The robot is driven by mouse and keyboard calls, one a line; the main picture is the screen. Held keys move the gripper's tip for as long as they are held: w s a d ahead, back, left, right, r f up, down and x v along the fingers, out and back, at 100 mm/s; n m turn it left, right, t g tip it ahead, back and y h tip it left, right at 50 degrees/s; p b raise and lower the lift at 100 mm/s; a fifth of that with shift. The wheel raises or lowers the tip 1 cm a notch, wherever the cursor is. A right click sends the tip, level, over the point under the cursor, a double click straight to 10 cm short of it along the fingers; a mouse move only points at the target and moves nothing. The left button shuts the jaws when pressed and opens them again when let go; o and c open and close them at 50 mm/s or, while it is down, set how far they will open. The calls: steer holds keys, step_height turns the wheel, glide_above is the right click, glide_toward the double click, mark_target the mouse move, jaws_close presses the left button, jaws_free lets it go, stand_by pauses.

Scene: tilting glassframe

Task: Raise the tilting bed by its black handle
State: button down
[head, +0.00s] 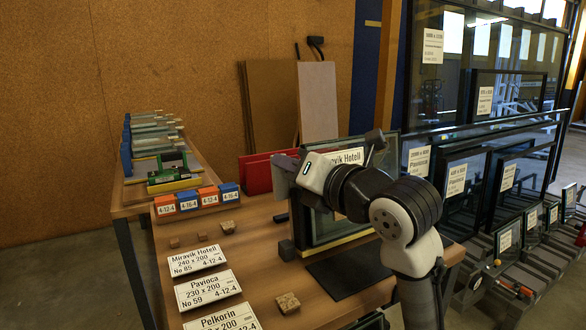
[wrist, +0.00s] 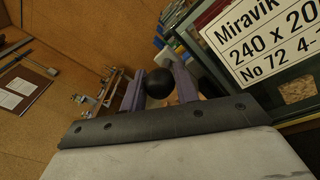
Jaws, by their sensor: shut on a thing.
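My gripper (wrist: 160,88) is shut on the black handle (wrist: 158,82), a round ball knob between its two purple-grey fingers in the wrist view. In the head view my arm hides the fingertips and the handle. A dark-framed glass unit (head: 336,224) with a white Miravik Hotell label stands steeply on the workbench behind my arm. The label also shows close by at the right of the wrist view (wrist: 265,42). My arm covers much of the tilting bed, so its exact angle is hard to tell.
The wooden workbench (head: 250,250) carries white label cards (head: 207,291), small cork blocks (head: 288,302), orange and blue boxes (head: 187,200) and a black mat (head: 343,272). A red panel (head: 260,172) stands behind. A rack of glass units (head: 480,120) fills the right side.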

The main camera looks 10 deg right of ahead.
steer(key=shift+s, duration=0.1)
steer(key=c, duration=1.1)
jaws_free()
steer(key=shift+d, duration=0.1)
steer(key=v, duration=1.4)
